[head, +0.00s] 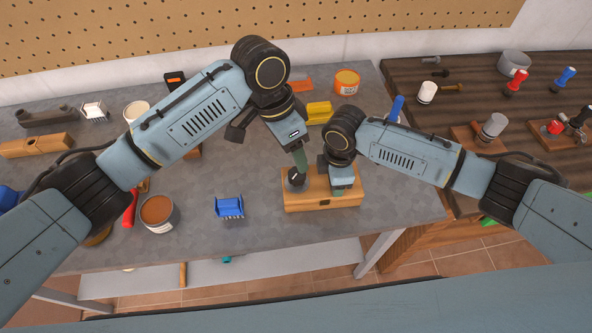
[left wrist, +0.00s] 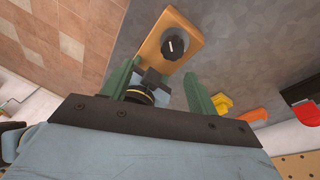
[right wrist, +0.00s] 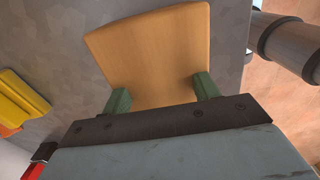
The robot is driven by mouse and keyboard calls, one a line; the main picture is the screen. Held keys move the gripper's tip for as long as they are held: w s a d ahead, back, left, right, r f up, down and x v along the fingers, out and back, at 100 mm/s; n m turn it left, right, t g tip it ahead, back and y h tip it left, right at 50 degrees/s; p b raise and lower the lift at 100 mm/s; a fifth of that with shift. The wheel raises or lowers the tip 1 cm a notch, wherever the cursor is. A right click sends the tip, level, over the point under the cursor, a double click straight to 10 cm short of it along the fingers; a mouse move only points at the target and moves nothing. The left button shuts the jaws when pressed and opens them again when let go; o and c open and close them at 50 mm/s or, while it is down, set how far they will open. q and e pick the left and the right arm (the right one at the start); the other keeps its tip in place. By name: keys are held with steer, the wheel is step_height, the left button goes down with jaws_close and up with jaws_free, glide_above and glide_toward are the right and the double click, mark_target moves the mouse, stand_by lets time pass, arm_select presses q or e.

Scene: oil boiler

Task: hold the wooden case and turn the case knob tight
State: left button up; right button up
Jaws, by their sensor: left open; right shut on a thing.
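The wooden case (head: 313,205) is a light wood block on the grey workbench, near its front edge. A round black case knob (head: 296,180) with a white mark sits on the left part of its top; it shows clearly in the left wrist view (left wrist: 174,43). My right gripper (head: 338,191) is shut on the case at its right part; in the right wrist view its green fingers (right wrist: 162,93) meet the wood (right wrist: 150,48). My left gripper (head: 299,166) is open at the knob in the head view. In the left wrist view its fingers (left wrist: 160,87) are spread and the knob lies beyond their tips.
A blue clip-like part (head: 229,207) and an open tin (head: 160,213) lie left of the case. A yellow block (head: 319,112) and an orange-labelled tin (head: 347,82) stand behind. A dark wooden bench (head: 420,110) with tools adjoins on the right.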

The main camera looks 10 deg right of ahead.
mark_target(295, 175)
arm_select(q)
steer(key=f+y, duration=0.1)
steer(key=f, duration=0.2)
steer(key=f+n, duration=0.1)
steer(key=f, duration=0.2)
steer(key=f+t+y, duration=0.1)
steer(key=f, duration=0.2)
steer(key=shift+w+d+f+n+y, duration=0.25)
steer(key=shift+w+d+n+y, duration=0.05)
steer(key=shift+d+n, duration=0.1)
steer(key=c, duration=1)
